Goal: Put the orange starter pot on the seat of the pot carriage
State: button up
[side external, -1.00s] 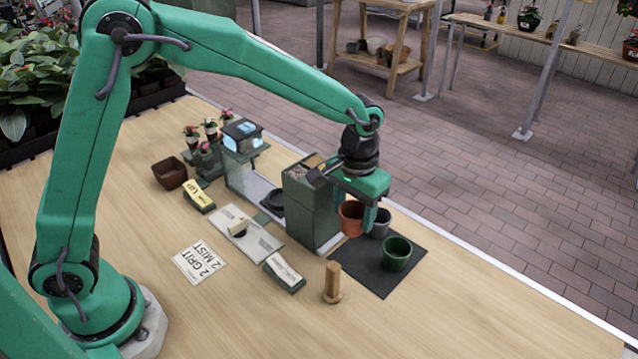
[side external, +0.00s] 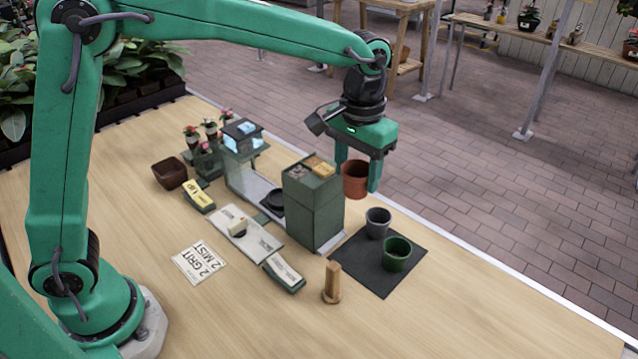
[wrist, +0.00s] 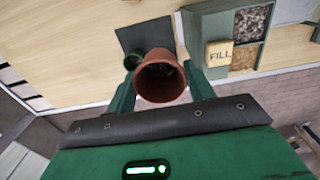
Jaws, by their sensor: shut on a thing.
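The orange starter pot (side external: 355,181) hangs upright between the fingers of my gripper (side external: 358,172), well above the bench. In the wrist view the pot (wrist: 160,78) shows its open mouth, dark inside, with a finger on each side. What seems to be the pot carriage's seat is a dark round piece (side external: 272,202) on the bench, left of the green bin box. It is partly hidden by the box, and the pot is apart from it, up and to the right.
A green box (side external: 315,212) with two open bins stands between pot and carriage. A grey pot (side external: 377,222) and a green pot (side external: 397,254) stand on a black mat (side external: 350,262). A wooden peg (side external: 332,282) stands in front. A clear-sided station (side external: 240,165) is behind left.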

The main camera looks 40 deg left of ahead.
aim_at(358, 173)
jog(key=shift+r, duration=0.1)
notch_tip(358, 173, up, 5)
jog(key=a+n, duration=0.4)
jog(key=a, duration=1.9)
notch_tip(358, 173, down, 14)
jog(key=shift+w+d, duration=0.25)
jog(key=shift+d, duration=0.05)
jog(key=shift+f, duration=3.35)
jog(key=shift+f, duration=0.25)
